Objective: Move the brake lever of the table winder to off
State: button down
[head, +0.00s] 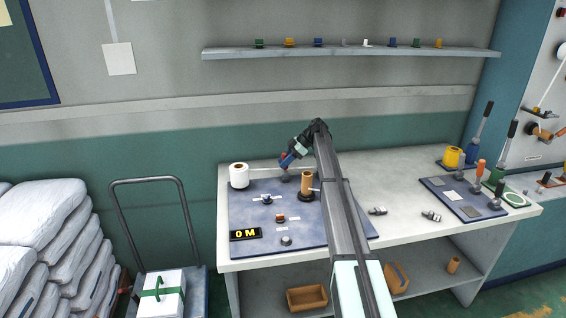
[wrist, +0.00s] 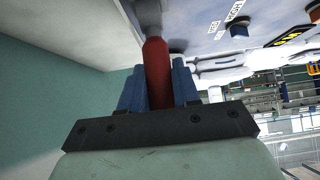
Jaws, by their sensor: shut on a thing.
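The table winder (head: 262,222) is a blue board on the white table, with a white roll at its back left and a brown core (head: 307,183) on a spindle. A lever with a red grip (wrist: 157,72) and a grey stem stands at the board's back edge, taken here as the brake lever. My gripper (head: 287,161) reaches it from above. In the wrist view its blue fingers (wrist: 158,82) sit on both sides of the red grip, shut on it. In the head view the gripper mostly hides the lever. No brake marking is readable.
The white roll (head: 239,176) stands left of the lever; the brown core is close on its right. A display reading "0 M" (head: 246,234) is at the board's front left. A second board with levers (head: 463,200) is at the right. My arm crosses the board's right part.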

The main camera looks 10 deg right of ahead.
dwell(0.4)
jog(key=c, duration=0.9)
grip_release()
jog(key=v, duration=1.4)
jog(key=shift+f, duration=0.1)
